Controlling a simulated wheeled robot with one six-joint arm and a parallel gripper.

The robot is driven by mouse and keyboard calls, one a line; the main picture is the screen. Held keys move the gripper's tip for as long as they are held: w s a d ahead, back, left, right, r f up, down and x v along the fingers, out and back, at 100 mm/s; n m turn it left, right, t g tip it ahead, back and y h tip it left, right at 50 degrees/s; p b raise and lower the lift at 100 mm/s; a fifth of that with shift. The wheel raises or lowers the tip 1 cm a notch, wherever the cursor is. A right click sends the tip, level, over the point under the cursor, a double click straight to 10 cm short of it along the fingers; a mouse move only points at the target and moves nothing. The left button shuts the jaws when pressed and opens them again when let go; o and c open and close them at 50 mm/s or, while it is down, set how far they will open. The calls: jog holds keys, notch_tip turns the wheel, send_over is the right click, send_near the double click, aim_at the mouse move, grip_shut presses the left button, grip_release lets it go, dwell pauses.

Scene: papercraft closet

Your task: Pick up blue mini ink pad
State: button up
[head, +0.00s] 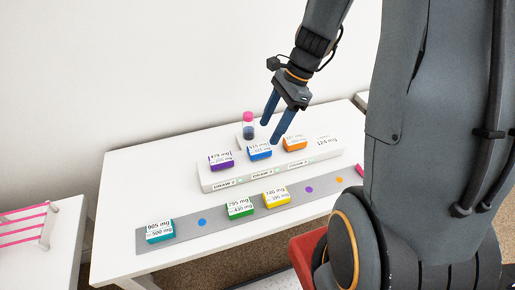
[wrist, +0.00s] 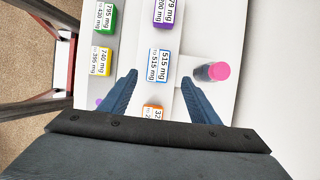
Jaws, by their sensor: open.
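The blue mini ink pad (head: 260,153) sits on the white raised riser (head: 230,182), with a white label on its top. In the wrist view the blue ink pad (wrist: 161,66) lies ahead of the fingertips, roughly centred between them. My gripper (head: 272,122) is open and empty, above the blue pad in the head view. Its two blue fingers show in the wrist view (wrist: 158,75), spread wide with the pad apart from both.
A purple pad (head: 221,162) and an orange pad (head: 295,144) flank it on the riser. A pink-capped bottle (head: 248,126) stands behind. On the grey strip (head: 190,237) are teal (head: 160,231), green (head: 239,208) and yellow (head: 275,198) pads. The table's front left is clear.

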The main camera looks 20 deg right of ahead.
aim_at(259, 148)
jog(key=shift+s+a+f, duration=0.1)
jog(key=shift+a+f, duration=0.5)
jog(key=shift+f, duration=0.15)
jog(key=shift+p+x, duration=0.6)
jog(key=shift+x, duration=1.8)
jog(key=shift+s, duration=0.1)
jog(key=c, duration=1.2)
jog(key=shift+c, duration=0.2)
jog(key=shift+r, duration=0.15)
